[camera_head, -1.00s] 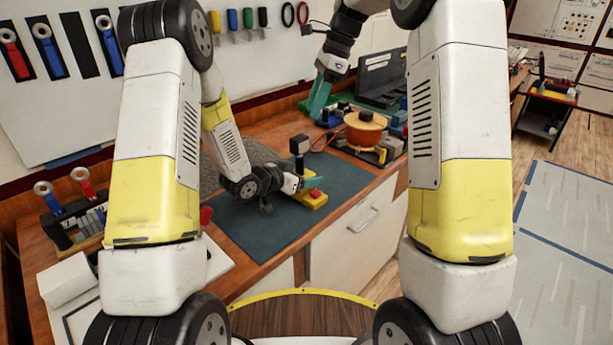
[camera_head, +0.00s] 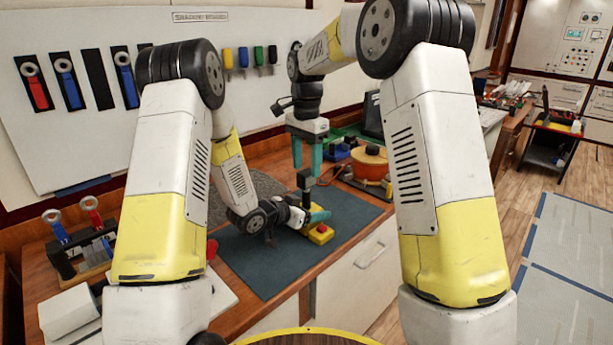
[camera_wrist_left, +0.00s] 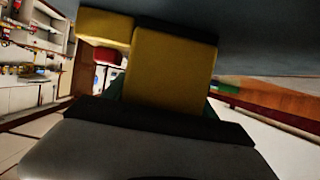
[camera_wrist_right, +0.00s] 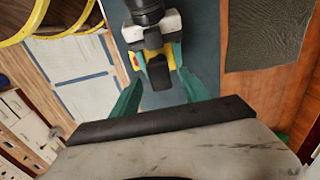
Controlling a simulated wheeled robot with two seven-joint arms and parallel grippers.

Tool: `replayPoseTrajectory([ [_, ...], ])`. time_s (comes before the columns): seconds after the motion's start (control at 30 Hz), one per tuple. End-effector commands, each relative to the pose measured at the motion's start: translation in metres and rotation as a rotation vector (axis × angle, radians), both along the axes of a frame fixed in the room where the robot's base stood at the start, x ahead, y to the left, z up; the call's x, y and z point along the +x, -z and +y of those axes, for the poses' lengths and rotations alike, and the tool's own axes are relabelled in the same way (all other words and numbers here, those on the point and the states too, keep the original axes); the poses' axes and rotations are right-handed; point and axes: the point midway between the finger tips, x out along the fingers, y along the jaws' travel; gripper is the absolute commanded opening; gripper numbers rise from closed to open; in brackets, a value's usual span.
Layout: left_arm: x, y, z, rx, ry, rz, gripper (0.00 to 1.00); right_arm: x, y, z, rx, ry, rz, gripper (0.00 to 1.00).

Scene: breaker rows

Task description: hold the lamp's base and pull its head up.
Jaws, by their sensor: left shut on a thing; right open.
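The lamp has a yellow base (camera_head: 320,235) with a red button and an upright dark post topped by a black head (camera_head: 304,178). It stands on the dark mat. My left gripper (camera_head: 316,219) is shut on the base from the left. In the left wrist view the yellow base (camera_wrist_left: 170,66) fills the space between its fingers, with the red button (camera_wrist_left: 108,54) beside it. My right gripper (camera_head: 307,170) is open, pointing down just above the lamp's head. In the right wrist view the black head (camera_wrist_right: 158,74) lies between its open teal fingertips; contact cannot be told.
The dark mat (camera_head: 265,262) lies on the wooden bench. An orange round thing (camera_head: 367,162) stands behind and right of the lamp. A tool rack (camera_head: 80,250) is at the left. Tools hang on the wall panel (camera_head: 190,30). The front of the mat is clear.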

Motion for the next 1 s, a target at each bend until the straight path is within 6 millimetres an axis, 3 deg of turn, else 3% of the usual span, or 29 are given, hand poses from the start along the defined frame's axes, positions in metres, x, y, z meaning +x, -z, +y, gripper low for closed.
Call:
replayPoseTrajectory([
  [0.23,0.000,0.000,0.000,-0.001,0.000,-0.001,0.00,-0.001,0.032,0.000,-0.001,0.000,0.002,0.53],
  [0.6,0.000,0.000,0.000,-0.001,0.000,-0.001,0.00,0.000,0.038,0.000,0.001,0.001,0.000,0.53],
  [0.87,0.000,-0.001,0.000,0.000,-0.001,-0.001,0.00,0.000,0.038,0.000,0.001,0.001,0.000,0.04],
  [1.0,0.000,-0.001,0.000,0.000,0.000,-0.001,0.00,0.000,0.037,0.000,0.001,0.001,0.000,0.00],
])
